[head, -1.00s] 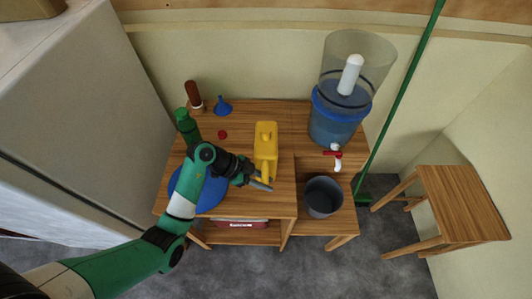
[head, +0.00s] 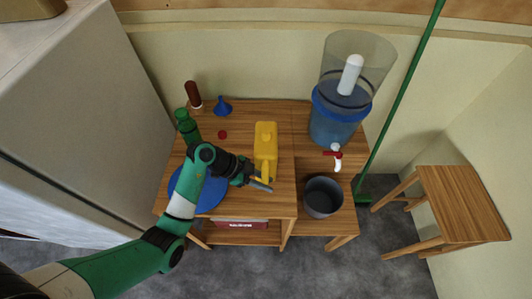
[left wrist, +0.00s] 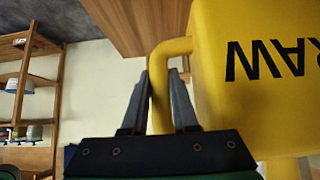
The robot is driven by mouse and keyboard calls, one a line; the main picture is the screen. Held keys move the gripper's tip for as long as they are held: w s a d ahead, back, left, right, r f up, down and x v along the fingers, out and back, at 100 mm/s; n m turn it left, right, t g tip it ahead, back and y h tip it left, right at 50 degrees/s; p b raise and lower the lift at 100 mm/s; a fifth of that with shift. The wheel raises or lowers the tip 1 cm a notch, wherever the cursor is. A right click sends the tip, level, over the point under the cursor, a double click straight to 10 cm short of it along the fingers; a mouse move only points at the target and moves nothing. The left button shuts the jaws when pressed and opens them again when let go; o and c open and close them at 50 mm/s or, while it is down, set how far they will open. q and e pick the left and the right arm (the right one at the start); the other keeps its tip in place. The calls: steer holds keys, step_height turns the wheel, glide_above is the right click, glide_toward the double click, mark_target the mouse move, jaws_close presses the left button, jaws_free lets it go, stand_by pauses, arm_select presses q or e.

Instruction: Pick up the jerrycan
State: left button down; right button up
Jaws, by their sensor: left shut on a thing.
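The yellow jerrycan (head: 265,142) stands on the wooden table, to the right of the blue round plate. My left gripper (head: 261,182) is at its near end. In the left wrist view the jerrycan (left wrist: 260,90) fills the right side, with dark lettering on it. There the left gripper (left wrist: 166,95) has its two fingers on either side of the jerrycan's yellow tube-like handle and is shut on it. Whether the jerrycan's base touches the table is hard to tell. My right gripper is not in view.
A blue plate (head: 212,195) lies under my left arm. A green bottle (head: 188,124), a blue funnel (head: 222,106) and a red cap (head: 222,134) are behind it. A dark bucket (head: 322,197) and a water dispenser (head: 338,115) stand to the right. A stool (head: 462,205) stands far right.

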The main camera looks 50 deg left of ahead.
mark_target(265, 177)
arm_select(q)
steer(key=shift+r, duration=0.2)
stand_by(0.5)
steer(key=shift+r+p, duration=1.45)
steer(key=shift+r, duration=0.2)
steer(key=s+d+r+p, duration=0.8)
steer(key=s+r, duration=0.1)
steer(key=s, duration=0.1)
steer(key=shift+s+d+r, duration=0.25)
steer(key=shift+s+d, duration=0.1)
steer(key=shift+d, duration=0.05)
